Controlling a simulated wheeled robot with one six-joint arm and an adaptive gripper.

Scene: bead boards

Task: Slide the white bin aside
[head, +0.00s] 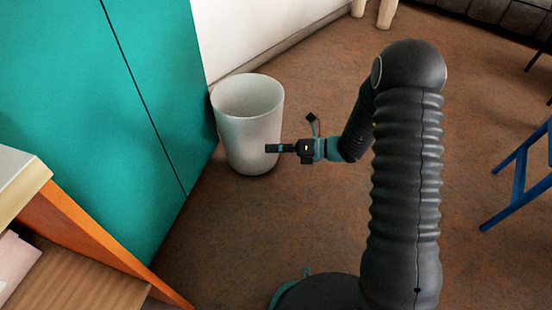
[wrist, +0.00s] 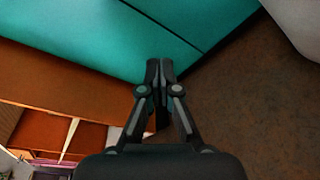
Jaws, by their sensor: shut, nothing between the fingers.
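The white bin (head: 250,135) stands upright on the brown floor in the head view, close to the teal cabinet and the white wall. It is open at the top, and I see nothing inside it. Part of its pale side also shows at the top right corner of the wrist view (wrist: 300,22). My gripper (head: 268,148) is shut and empty, pointing left. In the head view its tips overlap the bin's right side; I cannot tell whether they touch it. In the wrist view the shut fingers (wrist: 160,66) are clear of the bin.
A teal cabinet (head: 130,120) stands left of the bin, with a wooden shelf unit (head: 85,265) at the lower left. A blue stool frame (head: 520,165) is at the right. Bare floor (head: 240,225) lies in front of the bin.

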